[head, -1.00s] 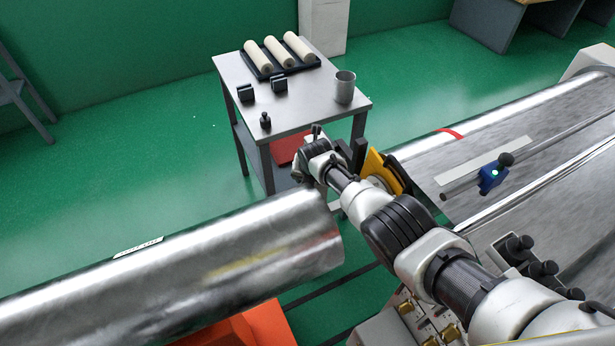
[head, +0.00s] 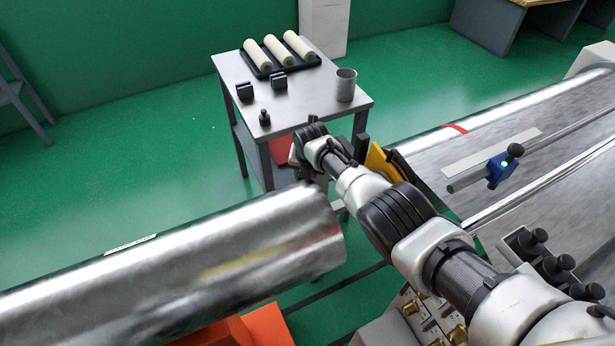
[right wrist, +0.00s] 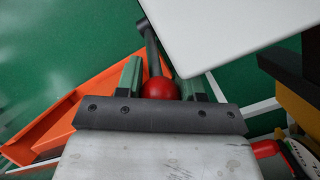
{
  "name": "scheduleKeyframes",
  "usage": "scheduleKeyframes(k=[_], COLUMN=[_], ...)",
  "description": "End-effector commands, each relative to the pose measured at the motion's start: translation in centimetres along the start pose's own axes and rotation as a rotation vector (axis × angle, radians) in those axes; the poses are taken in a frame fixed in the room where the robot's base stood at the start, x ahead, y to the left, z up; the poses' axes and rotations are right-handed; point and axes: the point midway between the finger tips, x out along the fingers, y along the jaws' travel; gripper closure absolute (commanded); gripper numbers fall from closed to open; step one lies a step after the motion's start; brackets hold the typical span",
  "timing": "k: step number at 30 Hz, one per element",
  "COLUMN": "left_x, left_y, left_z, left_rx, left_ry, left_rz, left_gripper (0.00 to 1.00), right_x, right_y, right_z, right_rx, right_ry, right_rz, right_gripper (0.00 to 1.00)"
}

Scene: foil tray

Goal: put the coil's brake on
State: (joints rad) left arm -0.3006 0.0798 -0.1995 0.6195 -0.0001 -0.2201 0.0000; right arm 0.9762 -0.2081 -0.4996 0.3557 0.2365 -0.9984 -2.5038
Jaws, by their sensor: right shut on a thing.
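The coil (head: 190,255) is a large shiny silver roll lying at the lower left in the head view, above an orange stand (head: 245,330). In the right wrist view, a red ball knob (right wrist: 160,89) sits at the end of a dark lever (right wrist: 149,42). My right gripper (right wrist: 158,84) is shut on the red knob, with one green finger on each side of it. In the head view my right arm reaches in from the right, and its gripper is hidden near the coil's end. My left gripper is not in view.
A grey side table (head: 310,100) holds white rolls on a black tray (head: 262,72), a metal cup (head: 345,85) and small black parts. A machine with a blue clamp (head: 498,170) stands at the right.

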Motion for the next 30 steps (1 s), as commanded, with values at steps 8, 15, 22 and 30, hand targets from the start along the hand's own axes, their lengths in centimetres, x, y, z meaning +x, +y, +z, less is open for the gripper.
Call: scheduleKeyframes(k=[8,15,22,30], left_x=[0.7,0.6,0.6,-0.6], left_y=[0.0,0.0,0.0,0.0], left_z=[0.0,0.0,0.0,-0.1], left_rx=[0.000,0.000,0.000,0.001], left_ry=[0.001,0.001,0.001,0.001], left_rz=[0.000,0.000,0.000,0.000], left_gripper=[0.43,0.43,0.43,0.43], right_x=[-0.1,-0.1,-0.1,-1.3], right_y=[0.1,0.1,0.1,0.2], right_z=[0.0,0.0,0.1,0.3], right_rx=[-0.001,-0.002,-0.002,-0.002], right_ry=[0.022,0.022,0.020,0.018], right_rz=[-0.014,-0.013,-0.012,-0.010], right_gripper=[1.00,0.46,0.38,0.38])
